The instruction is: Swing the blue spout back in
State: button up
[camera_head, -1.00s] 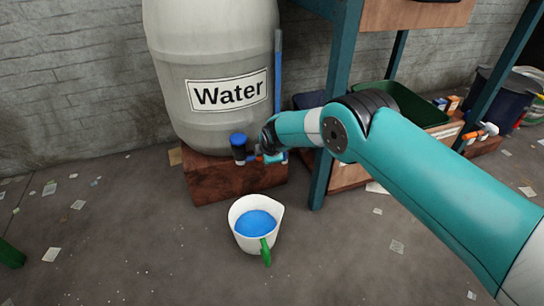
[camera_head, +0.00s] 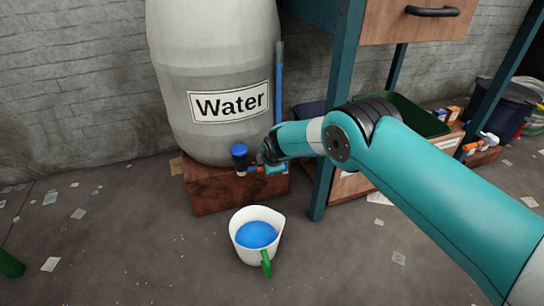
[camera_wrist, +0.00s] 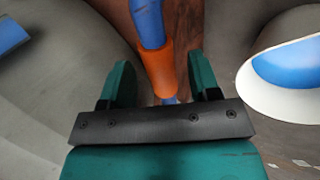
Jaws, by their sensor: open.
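The blue spout (camera_wrist: 148,22) with an orange collar (camera_wrist: 157,68) runs between the two green fingers of my gripper (camera_wrist: 160,85) in the wrist view. The fingers stand apart on either side of the collar, with a gap showing at each side. In the head view my gripper (camera_head: 265,160) is at the front of the white water barrel (camera_head: 215,60), beside an upright blue piece (camera_head: 239,151) with a little orange (camera_head: 254,169) near it. My gripper hides much of the spout there.
The barrel stands on a reddish-brown block (camera_head: 215,192). A white jug (camera_head: 238,228) with blue contents and a green handle (camera_head: 266,264) is on the floor in front; the jug also shows in the wrist view (camera_wrist: 262,100). A teal table leg (camera_head: 325,170) stands close right.

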jog(key=p+v, duration=0.8)
jog(key=v, duration=0.8)
jog(key=shift+s+r, duration=0.25)
jog(key=shift+r, duration=0.1)
